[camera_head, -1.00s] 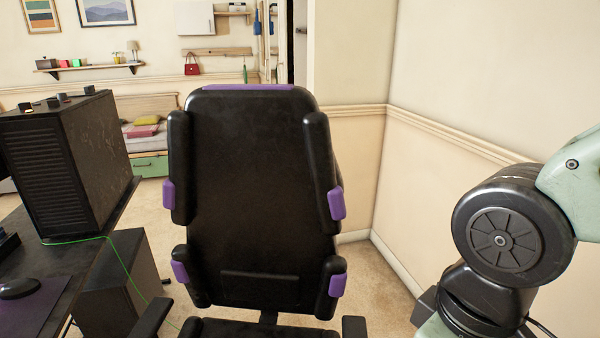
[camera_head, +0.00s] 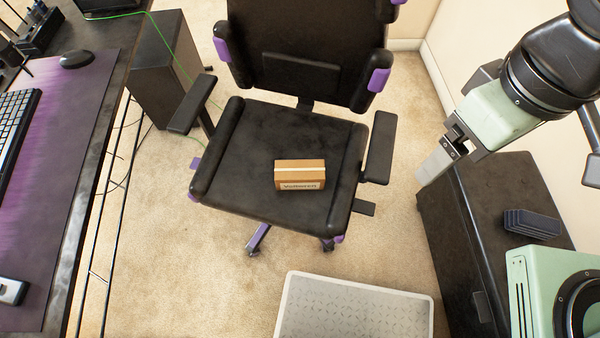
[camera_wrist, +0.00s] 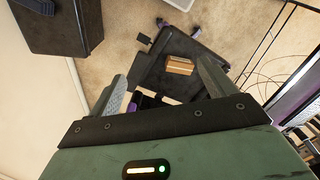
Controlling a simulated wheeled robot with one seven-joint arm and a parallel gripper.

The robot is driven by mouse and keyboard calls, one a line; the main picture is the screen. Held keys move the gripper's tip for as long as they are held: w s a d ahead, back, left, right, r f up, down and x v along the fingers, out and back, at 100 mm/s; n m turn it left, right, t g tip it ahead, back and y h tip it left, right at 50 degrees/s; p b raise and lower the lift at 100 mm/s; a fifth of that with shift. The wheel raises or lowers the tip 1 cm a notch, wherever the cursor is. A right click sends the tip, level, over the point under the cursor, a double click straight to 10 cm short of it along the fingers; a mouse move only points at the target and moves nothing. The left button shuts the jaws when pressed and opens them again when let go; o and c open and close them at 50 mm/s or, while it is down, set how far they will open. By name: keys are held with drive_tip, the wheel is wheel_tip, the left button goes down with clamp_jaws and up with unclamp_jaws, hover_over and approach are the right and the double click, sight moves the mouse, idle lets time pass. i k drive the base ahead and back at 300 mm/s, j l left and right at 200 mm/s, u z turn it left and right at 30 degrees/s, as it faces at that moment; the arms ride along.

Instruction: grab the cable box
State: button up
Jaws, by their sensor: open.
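The cable box (camera_head: 300,175) is a small brown carton with a pale stripe on top and a dark printed label on its front. It sits on the black seat of the office chair (camera_head: 255,150). The box also shows in the wrist view (camera_wrist: 180,66), toward the right finger. My gripper (camera_head: 434,166) is to the right of the chair, above the dark cabinet's left end, and is apart from the box. In the wrist view my gripper (camera_wrist: 162,70) has its two fingers spread wide with nothing held between them.
The chair's right armrest (camera_head: 380,147) stands between my gripper and the box. A dark cabinet (camera_head: 490,200) is at the right, with a dark blue item (camera_head: 532,223) on it. A white-rimmed tray-like thing (camera_head: 430,315) lies on the carpet. The desk (camera_head: 100,110) is left.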

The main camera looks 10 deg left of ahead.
sight(298, 174)
drive_tip(key=u, duration=0.85)
drive_tip(key=j+u, duration=0.75)
